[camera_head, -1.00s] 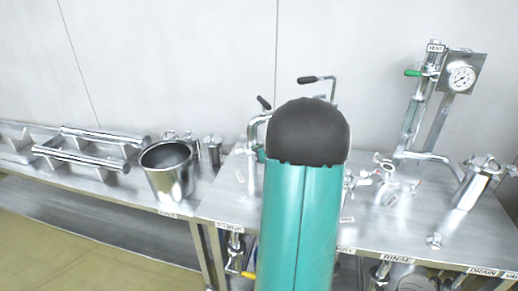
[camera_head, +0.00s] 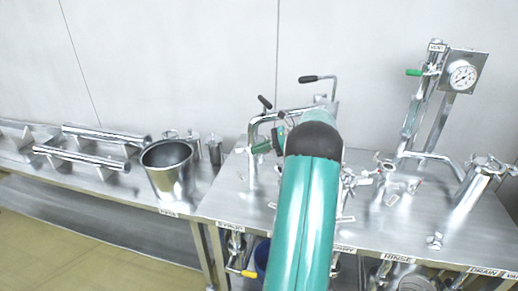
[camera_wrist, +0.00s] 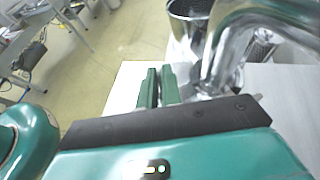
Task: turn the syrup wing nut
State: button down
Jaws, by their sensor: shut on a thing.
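A bent steel pipe (camera_head: 252,165) rises from the bench behind a bench-edge label that seems to read SYRUP (camera_head: 231,226). My gripper (camera_head: 262,147) is at the pipe's upright leg, and its green fingers point left. In the wrist view my gripper (camera_wrist: 160,82) has its two green fingers close together, just left of the large shiny pipe (camera_wrist: 225,50). The fingers are shut on a small part, taken to be the syrup wing nut. The nut itself is hidden between them, so its angle cannot be told.
A steel pot (camera_head: 168,170) stands on the left bench, with steel rollers (camera_head: 95,145) farther left. Black-handled levers (camera_head: 308,79) rise behind the pipe.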

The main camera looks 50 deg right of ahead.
jog(key=shift+a+n+g+y, duration=0.1)
jog(key=shift+n+g+y, duration=1.3)
jog(key=shift+n, duration=0.3)
jog(key=shift+r, duration=0.1)
jog(key=c, duration=1.6)
grip_release()
jog(key=shift+s, duration=0.15)
jog(key=shift+v, duration=3.7)
